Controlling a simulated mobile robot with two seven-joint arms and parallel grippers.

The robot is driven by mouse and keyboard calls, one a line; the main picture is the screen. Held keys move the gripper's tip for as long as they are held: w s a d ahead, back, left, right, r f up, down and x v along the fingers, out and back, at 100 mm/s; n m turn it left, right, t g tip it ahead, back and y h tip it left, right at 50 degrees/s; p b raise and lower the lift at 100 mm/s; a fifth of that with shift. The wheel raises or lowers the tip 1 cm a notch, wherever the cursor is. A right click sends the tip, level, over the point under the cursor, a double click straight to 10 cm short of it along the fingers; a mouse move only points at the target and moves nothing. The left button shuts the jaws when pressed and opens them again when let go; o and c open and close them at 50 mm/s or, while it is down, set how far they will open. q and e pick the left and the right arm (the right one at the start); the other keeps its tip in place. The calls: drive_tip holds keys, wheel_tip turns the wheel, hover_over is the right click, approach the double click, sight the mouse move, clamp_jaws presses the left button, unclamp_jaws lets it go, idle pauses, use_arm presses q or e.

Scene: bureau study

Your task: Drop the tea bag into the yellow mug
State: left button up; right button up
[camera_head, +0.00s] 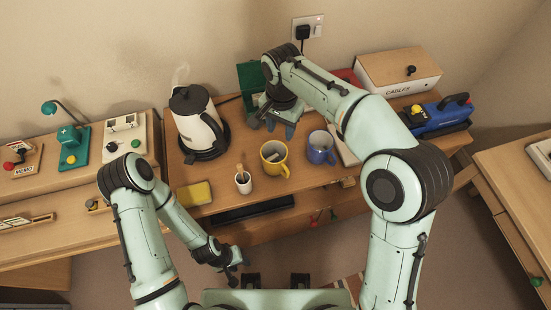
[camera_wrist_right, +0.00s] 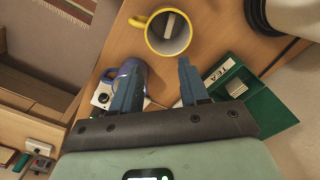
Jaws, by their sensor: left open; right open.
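The yellow mug (camera_head: 283,166) stands upright on the desk, right of the kettle. It also shows in the right wrist view (camera_wrist_right: 151,38), with a flat pale piece, seemingly a tea bag (camera_wrist_right: 170,25), inside it. The open green tea box (camera_head: 246,76) is at the back, partly hidden by my right arm; the right wrist view shows its TEA label and a pale stack inside (camera_wrist_right: 262,103). My right gripper (camera_head: 272,126) is open and empty, above the desk behind the mugs, fingers apart in the wrist view (camera_wrist_right: 158,66). My left gripper (camera_head: 237,268) is open, low before the desk.
A blue mug (camera_head: 320,154) stands right of the yellow one. A small white cup with a wooden handle (camera_head: 243,185) is in front left. A steaming kettle (camera_head: 193,122) stands left on its base. A yellow sponge (camera_head: 194,195) lies near the front edge. A blue case (camera_head: 440,116) sits at right.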

use_arm(q)
drive_tip(key=w+r+p, duration=0.2)
drive_tip(key=r, duration=0.1)
drive_tip(key=shift+w, duration=0.25)
use_arm(e)
wheel_tip(320, 180, up, 11)
drive_tip(key=shift+f, duration=0.15)
